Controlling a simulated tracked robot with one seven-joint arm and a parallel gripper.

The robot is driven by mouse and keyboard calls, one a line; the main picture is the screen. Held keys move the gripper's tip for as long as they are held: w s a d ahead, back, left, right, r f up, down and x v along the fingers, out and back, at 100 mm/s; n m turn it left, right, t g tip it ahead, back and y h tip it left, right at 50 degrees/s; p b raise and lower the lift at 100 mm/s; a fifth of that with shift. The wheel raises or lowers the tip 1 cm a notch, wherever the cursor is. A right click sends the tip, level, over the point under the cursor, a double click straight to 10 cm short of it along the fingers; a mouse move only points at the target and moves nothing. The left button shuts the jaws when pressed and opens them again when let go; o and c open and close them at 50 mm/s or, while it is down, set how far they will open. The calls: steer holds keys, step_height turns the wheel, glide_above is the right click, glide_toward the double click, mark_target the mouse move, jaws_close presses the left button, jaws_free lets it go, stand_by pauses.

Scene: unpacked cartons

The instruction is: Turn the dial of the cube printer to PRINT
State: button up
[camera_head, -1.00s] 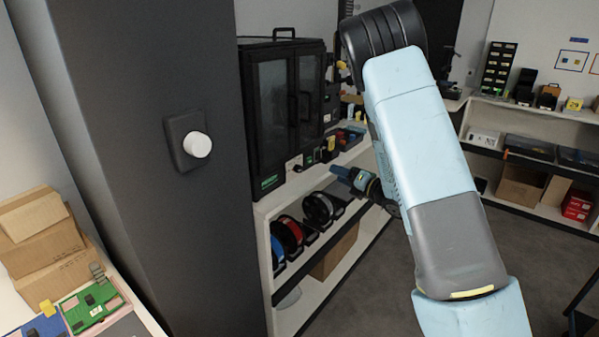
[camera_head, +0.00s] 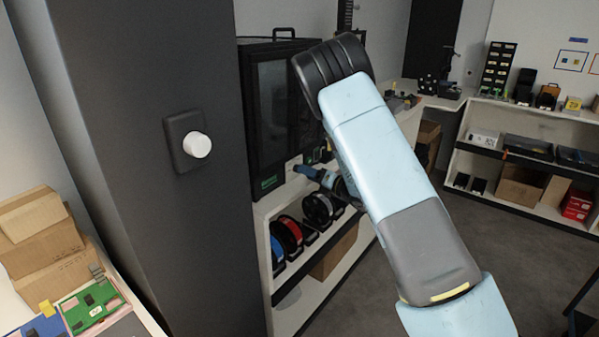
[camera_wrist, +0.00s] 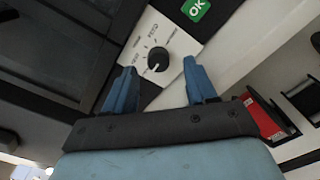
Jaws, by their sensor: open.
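In the wrist view, a black round dial (camera_wrist: 158,59) sits on a white plate (camera_wrist: 136,42) with small lettering around it. One word looks like FEED; the rest is too small to read surely, and I cannot tell the dial's setting. My gripper (camera_wrist: 161,82) has its two blue fingers apart, one on each side of the dial in the picture, with nothing between them. I cannot tell whether they touch it. In the head view, my gripper (camera_head: 305,172) is at the lower front of the black glass-doored printer (camera_head: 270,100); my arm hides part of it, and the dial is not visible there.
A shelf below the printer holds several spools, including a red one (camera_head: 290,230). A dark column (camera_head: 205,250) with a white knob (camera_head: 197,145) stands left. Open floor (camera_head: 480,230) lies right.

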steer(key=shift+x, duration=1.75)
